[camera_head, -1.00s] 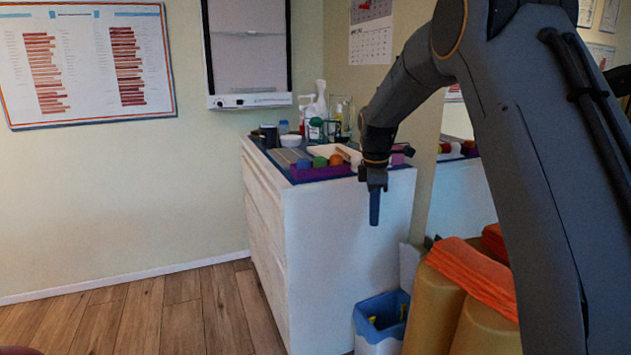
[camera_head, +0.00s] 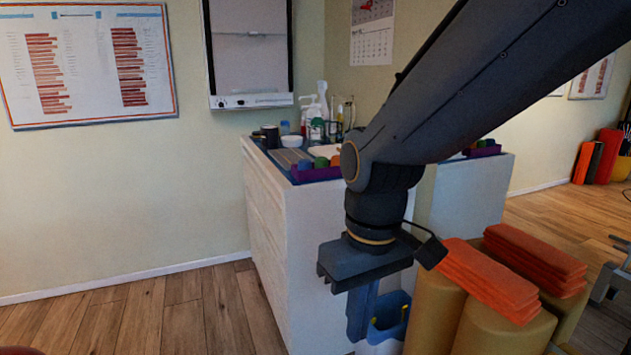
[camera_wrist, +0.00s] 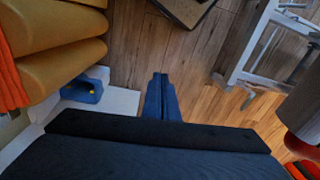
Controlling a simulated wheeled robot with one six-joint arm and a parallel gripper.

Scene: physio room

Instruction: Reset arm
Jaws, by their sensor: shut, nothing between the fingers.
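My gripper (camera_head: 357,312) points straight down in the head view, in front of the white cabinet (camera_head: 268,225) and beside the blue-lined bin (camera_head: 390,318). Its fingers are together with nothing between them. In the wrist view the closed fingers (camera_wrist: 160,80) point out over the wooden floor. My arm reaches in from the upper right and hides part of the cabinet top.
A purple tray of coloured balls (camera_head: 318,174), a pump bottle (camera_head: 312,108) and a white bowl (camera_head: 291,141) stand on the cabinet. Yellow rolls (camera_head: 433,310) with folded orange towels (camera_head: 485,280) stand to the right. A metal frame (camera_wrist: 262,45) stands on the floor in the wrist view.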

